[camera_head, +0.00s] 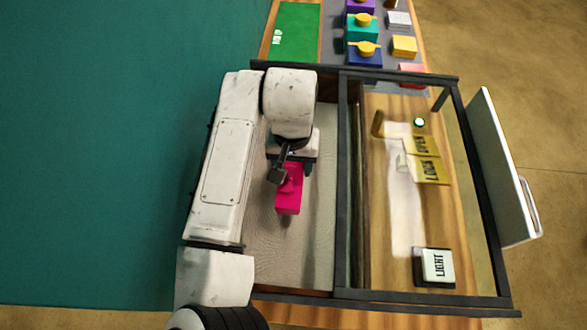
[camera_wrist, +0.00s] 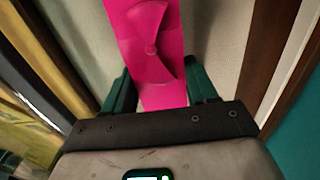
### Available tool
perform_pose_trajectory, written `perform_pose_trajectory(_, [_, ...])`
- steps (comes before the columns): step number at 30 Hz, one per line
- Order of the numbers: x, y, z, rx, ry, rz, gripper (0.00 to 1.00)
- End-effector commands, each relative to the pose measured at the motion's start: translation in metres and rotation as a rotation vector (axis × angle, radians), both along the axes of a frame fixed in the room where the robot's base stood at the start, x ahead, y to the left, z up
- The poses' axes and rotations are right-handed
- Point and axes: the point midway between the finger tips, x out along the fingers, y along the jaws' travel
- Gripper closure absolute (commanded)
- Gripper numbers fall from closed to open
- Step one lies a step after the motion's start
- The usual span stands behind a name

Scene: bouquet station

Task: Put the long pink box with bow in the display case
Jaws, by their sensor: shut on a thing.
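The long pink box (camera_head: 288,190) is at the middle of the display case's light floor in the head view, just below my gripper (camera_head: 291,167). In the wrist view the pink box (camera_wrist: 150,45) shows a bow on its face, and the two green fingers of my gripper (camera_wrist: 160,88) are on either side of its near end. My gripper is shut on the box. The display case (camera_head: 343,200) has a dark frame, and my arm reaches over its left side. I cannot tell whether the box touches the case floor.
The case's right part holds yellow OPEN and LOCK labels (camera_head: 428,160) and a LIGHT switch (camera_head: 436,266). A white door (camera_head: 505,175) with a handle stands open at the right. Coloured boxes (camera_head: 364,42) and a green mat (camera_head: 297,32) lie behind the case. The case floor around the pink box looks clear.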

Motion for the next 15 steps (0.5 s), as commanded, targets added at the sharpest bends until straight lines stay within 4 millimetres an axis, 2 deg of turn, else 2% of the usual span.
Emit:
perform_pose_trajectory(5, [0.010,-0.002,-0.014,0.002,0.001,0.000,0.77])
perform_pose_trajectory(10, [0.008,-0.001,-0.035,0.002,-0.001,0.001,0.77])
perform_pose_trajectory(15, [0.008,-0.001,-0.041,0.001,-0.001,0.000,0.77])
